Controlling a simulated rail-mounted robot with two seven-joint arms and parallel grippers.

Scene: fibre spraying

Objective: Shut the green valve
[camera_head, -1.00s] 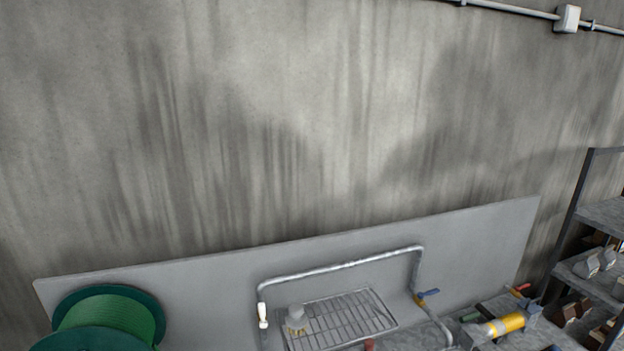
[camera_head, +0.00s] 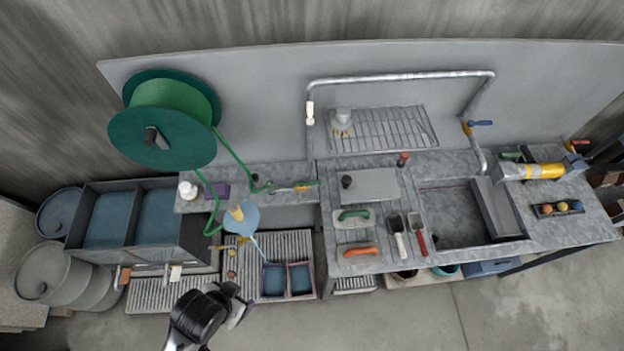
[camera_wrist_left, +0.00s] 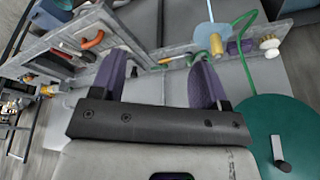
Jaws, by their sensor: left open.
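A small dark green fitting (camera_head: 262,186) sits on the worktop beside the green hose; I cannot tell whether it is the green valve or how its handle stands. Another small green handle-like piece (camera_head: 511,155) lies by the yellow cylinder at the right, also too small to tell. My left gripper (camera_head: 238,300) is low in the head view, in front of the worktop and apart from both pieces. In the left wrist view its two purple fingers (camera_wrist_left: 160,80) are spread with nothing between them. My right gripper is in neither view.
A green hose reel (camera_head: 160,138) stands at the back left; its hose runs down to a spray tool with a blue cup (camera_head: 238,219). Tanks (camera_head: 112,215) and drums stand left. Trowels (camera_head: 360,251) and a sink (camera_head: 452,216) are right. The floor (camera_head: 400,320) in front is clear.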

